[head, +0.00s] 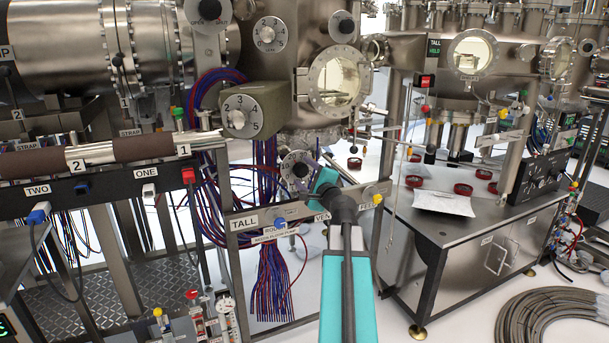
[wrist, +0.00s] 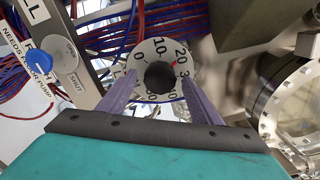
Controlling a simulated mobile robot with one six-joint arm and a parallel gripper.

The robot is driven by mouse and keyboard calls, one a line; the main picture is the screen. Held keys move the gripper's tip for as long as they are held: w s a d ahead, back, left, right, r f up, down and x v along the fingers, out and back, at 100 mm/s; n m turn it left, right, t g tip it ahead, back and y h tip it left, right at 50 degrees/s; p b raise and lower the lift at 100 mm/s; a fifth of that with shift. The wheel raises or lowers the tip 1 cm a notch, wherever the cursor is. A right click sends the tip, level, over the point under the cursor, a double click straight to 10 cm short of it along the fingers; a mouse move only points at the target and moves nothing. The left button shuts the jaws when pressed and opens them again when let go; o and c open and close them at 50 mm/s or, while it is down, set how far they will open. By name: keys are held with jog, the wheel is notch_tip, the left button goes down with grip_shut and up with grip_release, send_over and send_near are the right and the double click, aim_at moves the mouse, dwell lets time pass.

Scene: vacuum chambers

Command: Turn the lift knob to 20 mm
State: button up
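The lift knob (wrist: 160,77) is a black round knob on a pale dial (wrist: 150,52) marked in tens. Its red mark points to the upper right, at or close to the 20. The dial also shows in the head view (head: 293,160), partly hidden by my gripper. My gripper (wrist: 160,84) is open, its two purple fingers on either side of the knob with a visible gap on each side. In the head view my gripper (head: 317,172) is right in front of the dial. How deep the fingertips reach past the knob I cannot tell.
In the wrist view a blue knob (wrist: 40,61) on an OPEN/SHUT plate is at the left, and a round metal window flange (wrist: 296,100) is at the right. Red and blue cables (head: 266,215) hang beside the dial. A metal cabinet (head: 455,240) stands to the right.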

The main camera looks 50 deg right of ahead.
jog(key=shift+s, duration=0.1)
jog(key=b+v, duration=0.6)
jog(key=v, duration=0.2)
jog(key=shift+s+f, duration=0.15)
jog(key=shift+s, duration=0.05)
dwell(0.7)
jog(key=s+b, duration=0.1)
jog(key=b, duration=0.2)
jog(key=shift+a, duration=0.35)
jog(key=shift+b+v, duration=2.05)
jog(key=shift+b, duration=1.35)
